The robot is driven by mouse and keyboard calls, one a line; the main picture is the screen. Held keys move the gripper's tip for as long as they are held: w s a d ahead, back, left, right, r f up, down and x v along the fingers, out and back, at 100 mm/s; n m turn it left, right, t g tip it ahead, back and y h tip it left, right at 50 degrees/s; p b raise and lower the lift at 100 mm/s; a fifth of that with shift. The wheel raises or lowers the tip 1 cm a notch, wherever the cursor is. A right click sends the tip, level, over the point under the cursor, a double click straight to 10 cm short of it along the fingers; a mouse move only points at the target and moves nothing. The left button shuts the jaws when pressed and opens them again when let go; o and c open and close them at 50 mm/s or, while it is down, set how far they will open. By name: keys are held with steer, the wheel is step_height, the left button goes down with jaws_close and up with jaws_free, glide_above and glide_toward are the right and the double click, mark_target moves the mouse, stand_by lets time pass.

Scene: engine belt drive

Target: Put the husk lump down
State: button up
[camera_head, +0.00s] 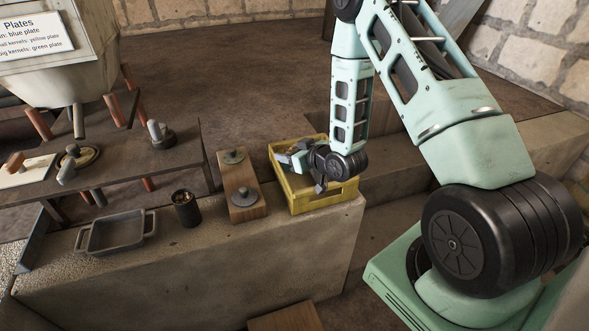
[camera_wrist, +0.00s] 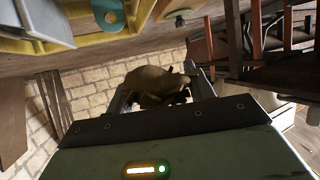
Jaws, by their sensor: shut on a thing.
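The husk lump (camera_wrist: 155,82) is a rough, brownish-olive piece between the fingers of my gripper (camera_wrist: 158,92) in the wrist view. My gripper is shut on it. The lump cannot be made out there, and my wrist hides much of the crate's inside. I cannot tell whether the lump touches anything below it.
Left of the crate, a wooden block (camera_head: 243,206) carries two round metal pieces. A dark cup (camera_head: 186,212) and a grey two-handled tray (camera_head: 113,235) stand further left on the stone ledge (camera_head: 230,265). A dark bench (camera_head: 185,175) with a hopper (camera_head: 70,80) stands behind.

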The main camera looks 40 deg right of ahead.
step_height(320, 180, down, 6)
steer(key=shift+f+p, duration=0.15)
steer(key=shift+p, duration=0.2)
steer(key=shift+f, duration=0.25)
steer(key=o, duration=1)
steer(key=shift+r, duration=0.1)
steer(key=shift+c, duration=0.2)
